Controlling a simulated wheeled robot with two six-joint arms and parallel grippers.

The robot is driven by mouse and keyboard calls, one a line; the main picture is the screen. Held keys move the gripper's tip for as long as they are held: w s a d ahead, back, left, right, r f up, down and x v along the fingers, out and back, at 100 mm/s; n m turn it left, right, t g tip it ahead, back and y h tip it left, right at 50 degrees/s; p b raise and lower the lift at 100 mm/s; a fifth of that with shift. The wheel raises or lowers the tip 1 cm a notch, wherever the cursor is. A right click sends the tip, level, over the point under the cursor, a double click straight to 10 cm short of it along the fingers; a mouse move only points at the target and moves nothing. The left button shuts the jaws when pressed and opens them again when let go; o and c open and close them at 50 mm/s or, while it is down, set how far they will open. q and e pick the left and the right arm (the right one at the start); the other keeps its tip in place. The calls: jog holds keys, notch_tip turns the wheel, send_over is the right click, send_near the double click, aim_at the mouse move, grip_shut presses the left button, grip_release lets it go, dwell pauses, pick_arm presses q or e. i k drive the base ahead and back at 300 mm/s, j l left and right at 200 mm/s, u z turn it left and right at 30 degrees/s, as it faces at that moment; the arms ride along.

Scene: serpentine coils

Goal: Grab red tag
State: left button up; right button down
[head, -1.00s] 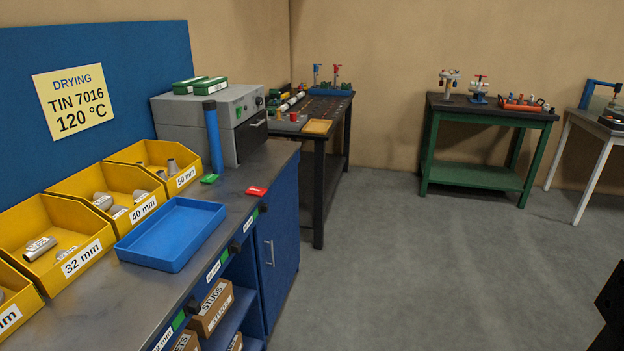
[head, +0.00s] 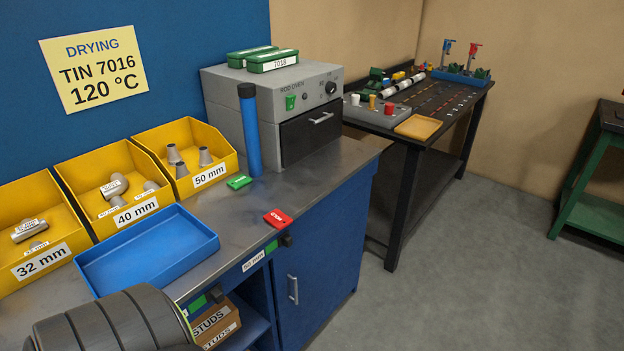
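A small red tag (head: 278,218) with pale lettering lies flat on the grey workbench top (head: 330,170), close to its front edge, in the head view. A green tag (head: 239,182) lies further back, beside the foot of a blue tube. A dark ribbed part at the bottom left looks like one of my arm links. It covers the front left of the bench. Neither gripper is in view, and nothing in view touches the red tag.
A blue tray (head: 148,252) and yellow bins (head: 103,180) of fittings stand left of the tag. The upright blue tube (head: 249,135) and a grey oven (head: 288,115) stand behind it. The bench top around the tag is clear. A black table (head: 420,125) stands beyond the bench.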

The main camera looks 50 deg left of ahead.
aim_at(276, 218)
jog(key=i+l+u, duration=0.1)
jog(key=i+u, duration=0.4)
jog(key=i+l+u, duration=0.2)
jog(key=u, duration=0.3)
jog(key=i+l+u, duration=0.5)
jog(key=k+j, duration=0.05)
jog(key=j, duration=0.05)
